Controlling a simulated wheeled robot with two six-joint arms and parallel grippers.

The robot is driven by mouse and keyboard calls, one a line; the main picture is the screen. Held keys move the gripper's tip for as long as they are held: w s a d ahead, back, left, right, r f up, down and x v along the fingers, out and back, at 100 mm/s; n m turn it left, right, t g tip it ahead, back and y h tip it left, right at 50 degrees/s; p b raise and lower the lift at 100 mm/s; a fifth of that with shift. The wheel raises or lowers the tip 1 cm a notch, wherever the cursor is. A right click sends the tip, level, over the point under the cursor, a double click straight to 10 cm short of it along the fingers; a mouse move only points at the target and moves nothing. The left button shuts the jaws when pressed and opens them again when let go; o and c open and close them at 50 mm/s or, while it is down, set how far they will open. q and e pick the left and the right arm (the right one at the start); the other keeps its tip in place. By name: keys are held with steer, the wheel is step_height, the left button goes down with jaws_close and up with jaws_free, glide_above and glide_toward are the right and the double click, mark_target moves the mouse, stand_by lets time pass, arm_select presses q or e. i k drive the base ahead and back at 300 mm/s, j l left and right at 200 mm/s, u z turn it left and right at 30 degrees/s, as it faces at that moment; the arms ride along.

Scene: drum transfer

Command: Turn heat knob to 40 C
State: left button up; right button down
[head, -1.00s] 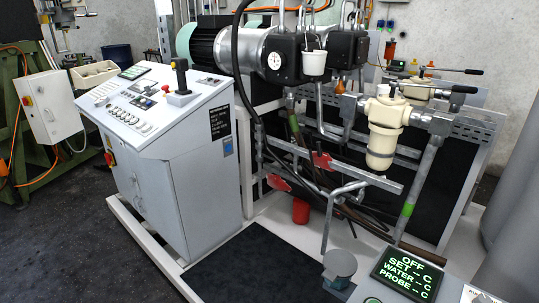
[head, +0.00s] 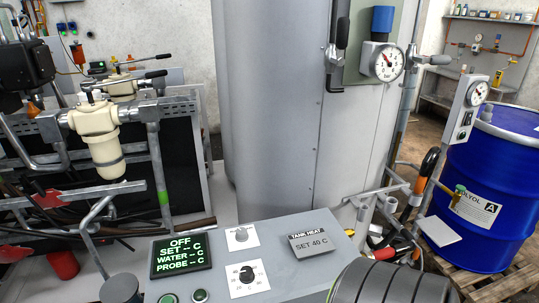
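The tank heat panel (head: 300,252) is at the bottom centre of the head view. A black heat knob (head: 248,275) sits on a white dial plate with scale marks. Its exact pointer setting is too small to read surely. A smaller grey knob (head: 241,235) on a white plate is above it. A display (head: 181,256) at the left reads OFF, with dashes for SET, WATER and PROBE. A label plate (head: 316,244) reads TANK HEAT, SET 40 C.
A tall grey tank (head: 275,120) stands behind the panel. A cream filter housing (head: 102,140) on pipes is at the left. A blue drum (head: 490,185) stands on a pallet at the right. Two round buttons sit below the display.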

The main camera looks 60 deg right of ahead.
mark_target(247, 275)
steer(key=z, duration=1.55)
steer(key=k+l+z, duration=0.15)
steer(key=l+z, duration=0.2)
